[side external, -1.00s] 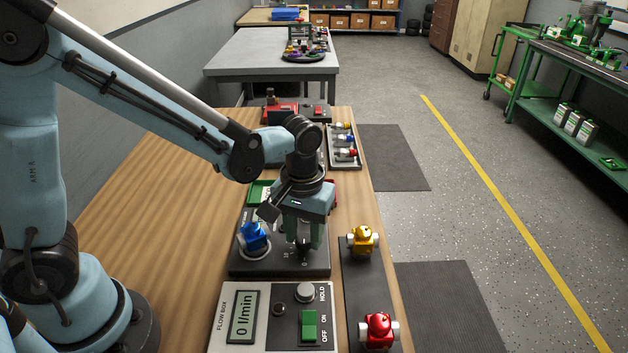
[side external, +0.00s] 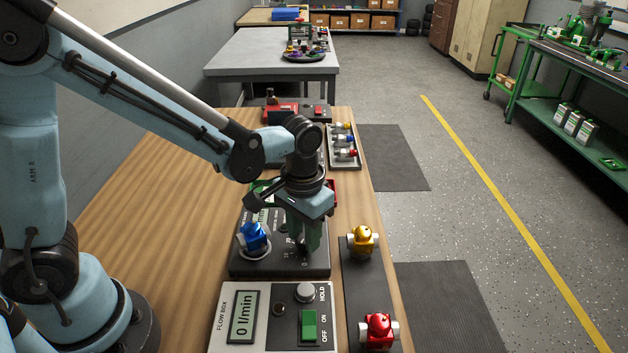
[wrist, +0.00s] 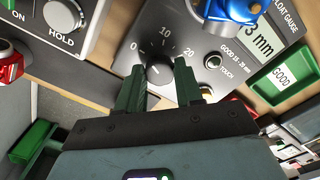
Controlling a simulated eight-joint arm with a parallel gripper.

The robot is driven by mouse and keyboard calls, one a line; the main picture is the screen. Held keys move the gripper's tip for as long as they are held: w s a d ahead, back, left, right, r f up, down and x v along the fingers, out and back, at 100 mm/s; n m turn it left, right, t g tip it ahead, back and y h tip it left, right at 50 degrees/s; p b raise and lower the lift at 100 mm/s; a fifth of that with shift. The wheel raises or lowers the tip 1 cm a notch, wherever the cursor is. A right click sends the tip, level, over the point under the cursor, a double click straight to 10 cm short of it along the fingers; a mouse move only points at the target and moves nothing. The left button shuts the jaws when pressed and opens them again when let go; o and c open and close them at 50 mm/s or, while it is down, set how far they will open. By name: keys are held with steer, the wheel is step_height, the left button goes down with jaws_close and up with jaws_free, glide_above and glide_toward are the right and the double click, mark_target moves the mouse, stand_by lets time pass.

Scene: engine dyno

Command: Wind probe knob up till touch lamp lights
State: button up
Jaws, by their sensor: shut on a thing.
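The dark probe knob (wrist: 158,73) sits on the float gauge box (wrist: 190,22), inside a dial marked 0, 10 and 20. My gripper (wrist: 162,92) is shut on the knob, its green fingers on either side; in the side view the gripper (side external: 303,248) points down at the box. The knob's pointer mark is not clear to me. A blue carburettor (side external: 254,238) stands on the box, left of my gripper.
The flow box (side external: 270,315) reads 0 l/min in front. Yellow (side external: 362,240) and red (side external: 378,330) carburettors lie on a dark strip at the right. A green GOOD tray (wrist: 283,78) and a tray of small parts (side external: 343,148) are farther back.

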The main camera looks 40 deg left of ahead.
steer(key=m, duration=0.5)
steer(key=shift+m, duration=0.3)
steer(key=m, duration=0.5)
steer(key=shift+m, duration=0.3)
steer(key=o, duration=1)
steer(key=shift+o, duration=0.2)
step_height(320, 180, up, 12)
stand_by(0.3)
